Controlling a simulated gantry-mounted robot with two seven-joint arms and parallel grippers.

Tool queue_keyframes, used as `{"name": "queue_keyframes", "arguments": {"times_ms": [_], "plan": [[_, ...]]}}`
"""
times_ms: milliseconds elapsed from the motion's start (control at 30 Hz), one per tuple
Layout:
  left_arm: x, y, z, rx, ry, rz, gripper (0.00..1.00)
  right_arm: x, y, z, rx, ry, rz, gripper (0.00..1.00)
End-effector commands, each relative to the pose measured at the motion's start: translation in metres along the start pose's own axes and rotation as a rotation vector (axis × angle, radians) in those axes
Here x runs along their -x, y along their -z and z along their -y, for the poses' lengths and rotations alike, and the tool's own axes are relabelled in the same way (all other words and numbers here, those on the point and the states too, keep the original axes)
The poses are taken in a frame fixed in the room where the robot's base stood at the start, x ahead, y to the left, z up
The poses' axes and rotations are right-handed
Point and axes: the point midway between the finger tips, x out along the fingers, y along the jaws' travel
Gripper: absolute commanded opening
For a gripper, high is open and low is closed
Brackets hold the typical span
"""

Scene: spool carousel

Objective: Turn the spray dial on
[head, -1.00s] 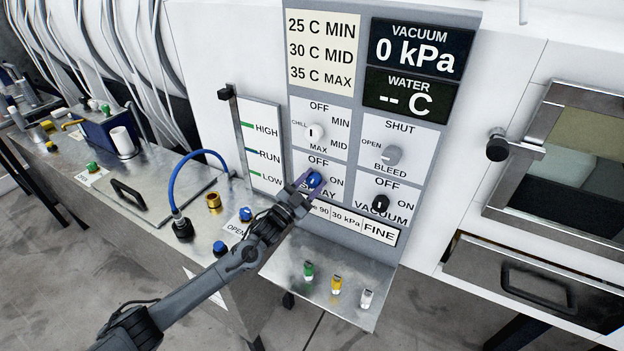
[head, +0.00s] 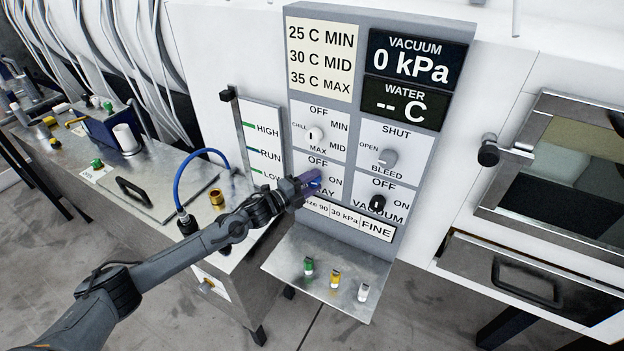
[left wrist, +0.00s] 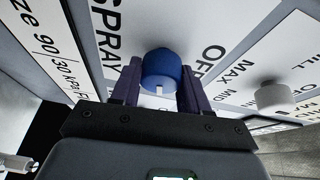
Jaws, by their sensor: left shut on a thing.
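The blue spray dial (left wrist: 161,72) sits on the white panel label marked SPRAY, OFF and ON. In the left wrist view its pale pointer mark faces down the picture, toward my gripper. My left gripper (left wrist: 158,88) has one finger on each side of the dial and is shut on it. In the head view my left gripper (head: 310,182) reaches the panel from the left and covers most of the dial and part of the SPRAY lettering. My right gripper is in neither view.
The white temperature dial (head: 316,134) is above, the grey bleed dial (head: 388,158) and black vacuum dial (head: 377,203) to the right. Below is a metal shelf (head: 318,258) with green, yellow and white small items. A blue hose (head: 185,170) stands on the bench at left.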

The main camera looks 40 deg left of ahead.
Motion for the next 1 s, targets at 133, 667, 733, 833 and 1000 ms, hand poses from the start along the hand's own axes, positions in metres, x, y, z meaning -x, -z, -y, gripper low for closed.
{"name": "queue_keyframes", "arguments": {"times_ms": [133,667,733,833,1000], "plan": [[-0.0003,0.0006,0.0029,-0.095,-0.038,0.002,0.14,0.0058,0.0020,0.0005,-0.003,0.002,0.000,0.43],[-0.0006,0.0009,0.0012,-0.236,-0.096,0.006,0.14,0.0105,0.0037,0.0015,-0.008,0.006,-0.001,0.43],[-0.0006,0.0009,0.0011,-0.238,-0.097,0.006,0.14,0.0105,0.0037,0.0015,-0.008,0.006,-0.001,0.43],[-0.0006,0.0009,0.0010,-0.238,-0.097,0.006,0.14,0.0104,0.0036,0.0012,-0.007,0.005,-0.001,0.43],[-0.0006,0.0010,0.0011,-0.238,-0.096,0.006,0.14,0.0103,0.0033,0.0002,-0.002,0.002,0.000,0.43]]}}
